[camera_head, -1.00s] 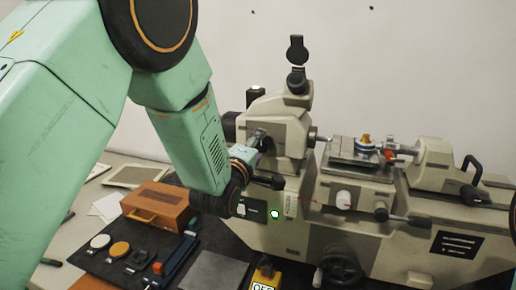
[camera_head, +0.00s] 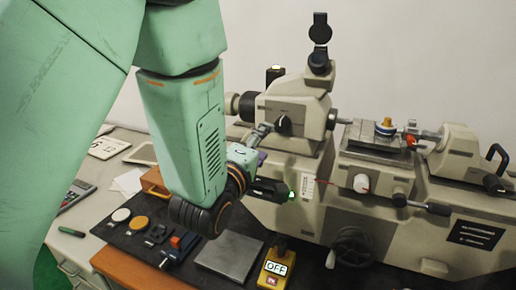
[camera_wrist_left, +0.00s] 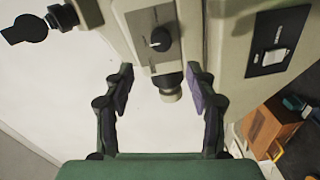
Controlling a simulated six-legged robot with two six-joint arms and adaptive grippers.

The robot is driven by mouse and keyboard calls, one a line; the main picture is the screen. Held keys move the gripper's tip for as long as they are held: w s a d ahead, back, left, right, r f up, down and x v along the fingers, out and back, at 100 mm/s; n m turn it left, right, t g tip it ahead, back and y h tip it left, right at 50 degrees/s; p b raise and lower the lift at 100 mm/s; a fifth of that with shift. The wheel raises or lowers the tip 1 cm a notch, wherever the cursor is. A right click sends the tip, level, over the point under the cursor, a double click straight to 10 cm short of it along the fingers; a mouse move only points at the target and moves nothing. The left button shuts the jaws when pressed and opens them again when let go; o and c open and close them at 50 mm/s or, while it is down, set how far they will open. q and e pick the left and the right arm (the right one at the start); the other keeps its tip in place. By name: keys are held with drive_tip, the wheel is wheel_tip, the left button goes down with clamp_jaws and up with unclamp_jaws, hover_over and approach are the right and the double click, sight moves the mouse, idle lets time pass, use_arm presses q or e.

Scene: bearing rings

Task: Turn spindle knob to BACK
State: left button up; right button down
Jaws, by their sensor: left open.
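The spindle knob (camera_head: 283,124) is a dark round knob on a grey panel on the machine's headstock (camera_head: 305,100). In the left wrist view the knob (camera_wrist_left: 160,38) shows a light pointer mark and lies just beyond the fingertips, roughly centred between them. My left gripper (camera_head: 270,160) is open, in front of the headstock, below and left of the knob. In the left wrist view its two purple-padded fingers (camera_wrist_left: 160,82) are spread with nothing held, apart from the knob. My right gripper is not in view.
A yellow box with an OFF display (camera_head: 276,268) stands in front of the machine. A dark mat with small parts (camera_head: 130,238) and an orange-brown case (camera_head: 153,181) lie left.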

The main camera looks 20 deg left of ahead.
use_arm(q)
drive_tip(key=shift+s+a, duration=0.1)
drive_tip(key=shift+s, duration=0.9)
drive_tip(key=s+a+f+m+g, duration=0.1)
drive_tip(key=s+f+m+g, duration=0.4)
drive_tip(key=f, duration=0.8)
drive_tip(key=s+a+f+m+g, duration=0.1)
drive_tip(key=s+f+m+g, duration=0.25)
drive_tip(key=s+f, duration=0.65)
drive_tip(key=s+a+f+m+g, duration=0.1)
drive_tip(key=s+f+m+g, duration=0.2)
drive_tip(key=s+f+g, duration=0.5)
drive_tip(key=s+f+m+g, duration=0.1)
drive_tip(key=s+f+m, duration=0.3)
drive_tip(key=s+f, duration=0.55)
wheel_tip(320, 180, down, 13)
drive_tip(key=s+b, duration=0.2)
drive_tip(key=b, duration=1.3)
drive_tip(key=shift+r+y+b, duration=0.2)
drive_tip(key=shift+y+b, duration=0.1)
